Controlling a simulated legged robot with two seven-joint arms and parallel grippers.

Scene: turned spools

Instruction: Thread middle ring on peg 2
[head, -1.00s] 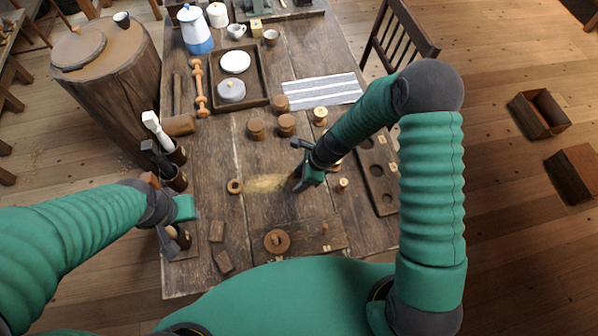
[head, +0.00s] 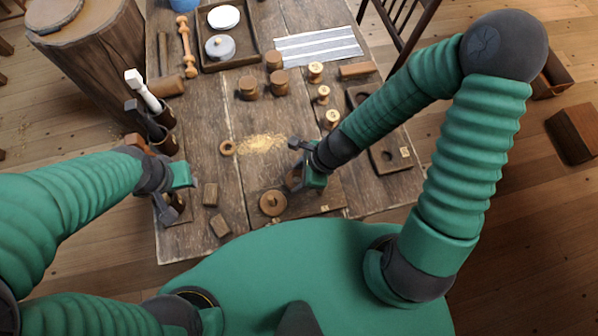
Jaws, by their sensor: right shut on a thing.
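My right gripper (head: 299,176) is shut on a brown wooden piece (head: 293,182), seen nearly edge-on; it looks like the middle ring. It is over the right part of the dark peg board (head: 334,196). The large ring (head: 272,204) lies flat around the left peg of that board. Peg 2 is not visible; the gripper covers that part of the board. Whether the held ring touches it, I cannot tell. A small ring (head: 227,148) lies flat on the table to the left. My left gripper (head: 168,203) is at the table's left edge; its jaws are unclear.
Tool holders (head: 162,140) stand at the left edge. Two small wood blocks (head: 210,194) lie left of the board. Several spools (head: 248,88) stand farther back. A board with holes (head: 395,148) lies to the right.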

